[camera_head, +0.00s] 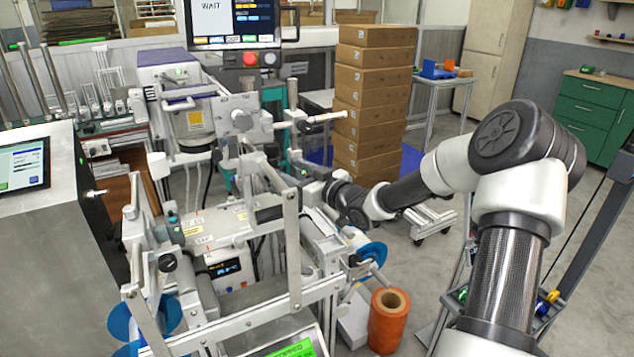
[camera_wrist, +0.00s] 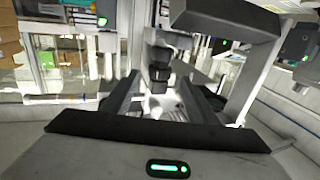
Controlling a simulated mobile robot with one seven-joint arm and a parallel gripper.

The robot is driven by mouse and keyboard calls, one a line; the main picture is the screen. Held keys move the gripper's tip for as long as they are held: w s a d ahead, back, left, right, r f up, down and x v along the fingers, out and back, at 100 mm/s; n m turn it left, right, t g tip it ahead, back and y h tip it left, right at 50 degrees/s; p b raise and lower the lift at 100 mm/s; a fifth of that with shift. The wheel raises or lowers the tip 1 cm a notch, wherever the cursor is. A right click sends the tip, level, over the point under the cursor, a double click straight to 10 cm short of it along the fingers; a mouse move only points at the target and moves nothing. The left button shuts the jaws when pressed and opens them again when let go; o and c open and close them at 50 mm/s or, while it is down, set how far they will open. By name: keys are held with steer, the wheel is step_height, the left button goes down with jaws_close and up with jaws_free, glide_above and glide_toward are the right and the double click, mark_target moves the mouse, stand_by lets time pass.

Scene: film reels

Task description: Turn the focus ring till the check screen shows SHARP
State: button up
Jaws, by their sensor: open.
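My gripper (camera_wrist: 160,103) is open in the wrist view, its two dark fingers apart. A black ribbed cylinder (camera_wrist: 159,68), which looks like the lens with the focus ring, stands between and beyond the fingers. I cannot tell whether they touch it. In the head view my arm reaches left into the machine frame, and the fingertips and ring are hard to make out there. A monitor (camera_head: 232,22) at the top shows a word like WAIT. A green-lit screen (camera_head: 296,349) is cut off at the bottom edge, its text unreadable. I cannot tell which is the check screen.
The metal machine frame (camera_head: 292,245) with rails and rollers crowds my gripper. An orange roll (camera_head: 388,322) stands to the right of the frame. Stacked brown boxes (camera_head: 372,100) stand behind my arm. A control panel (camera_head: 24,165) is at the left. Some grey floor is clear at the right.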

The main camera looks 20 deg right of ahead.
steer(key=p+v, duration=0.1)
steer(key=v, duration=1.1)
steer(key=shift+s+d, duration=0.2)
steer(key=shift+s, duration=0.1)
